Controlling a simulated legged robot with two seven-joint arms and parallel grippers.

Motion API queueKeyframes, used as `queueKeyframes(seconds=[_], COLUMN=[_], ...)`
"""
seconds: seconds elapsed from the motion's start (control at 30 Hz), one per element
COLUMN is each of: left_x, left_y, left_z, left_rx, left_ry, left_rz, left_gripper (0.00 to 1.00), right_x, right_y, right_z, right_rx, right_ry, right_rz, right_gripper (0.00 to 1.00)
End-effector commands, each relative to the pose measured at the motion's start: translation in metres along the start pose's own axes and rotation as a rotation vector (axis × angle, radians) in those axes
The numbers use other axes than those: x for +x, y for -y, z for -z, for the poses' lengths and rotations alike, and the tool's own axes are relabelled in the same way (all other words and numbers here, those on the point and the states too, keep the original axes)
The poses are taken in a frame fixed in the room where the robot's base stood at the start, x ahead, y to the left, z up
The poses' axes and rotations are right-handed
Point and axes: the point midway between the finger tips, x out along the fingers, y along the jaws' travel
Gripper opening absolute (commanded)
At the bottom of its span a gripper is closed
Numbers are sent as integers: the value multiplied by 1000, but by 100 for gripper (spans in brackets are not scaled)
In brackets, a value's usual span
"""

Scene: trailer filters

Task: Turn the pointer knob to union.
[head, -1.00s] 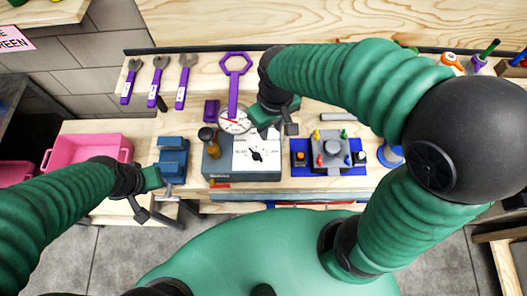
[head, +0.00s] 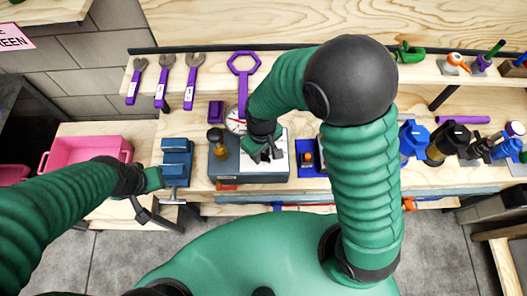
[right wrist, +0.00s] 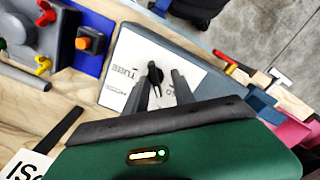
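The black pointer knob (right wrist: 154,74) stands on a white lettered panel (right wrist: 128,58) on top of a grey box (head: 222,168). In the head view my right gripper (head: 266,154) covers the knob. My left gripper (head: 146,208) hangs in front of the bench at left, away from the box; its opening is unclear.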

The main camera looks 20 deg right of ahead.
Motion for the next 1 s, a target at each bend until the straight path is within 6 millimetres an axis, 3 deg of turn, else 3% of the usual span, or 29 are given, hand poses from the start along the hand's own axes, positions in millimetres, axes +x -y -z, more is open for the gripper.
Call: queueKeyframes(seconds=[0.27, 0.5, 1.0], left_x=[0, 0, 0], left_y=[0, 0, 0], left_z=[0, 0, 0], left_rx=[0, 1, 0], left_ry=[0, 0, 0], left_rz=[0, 0, 0], left_gripper=[36, 36, 36], right_x=[4, 3, 2], right_y=[-7, -4, -4], right_z=[-3, -1, 1], right_rx=[4, 3, 3], right_ry=[-1, 0, -6], right_rz=[7, 3, 3], right_gripper=[31, 0, 0])
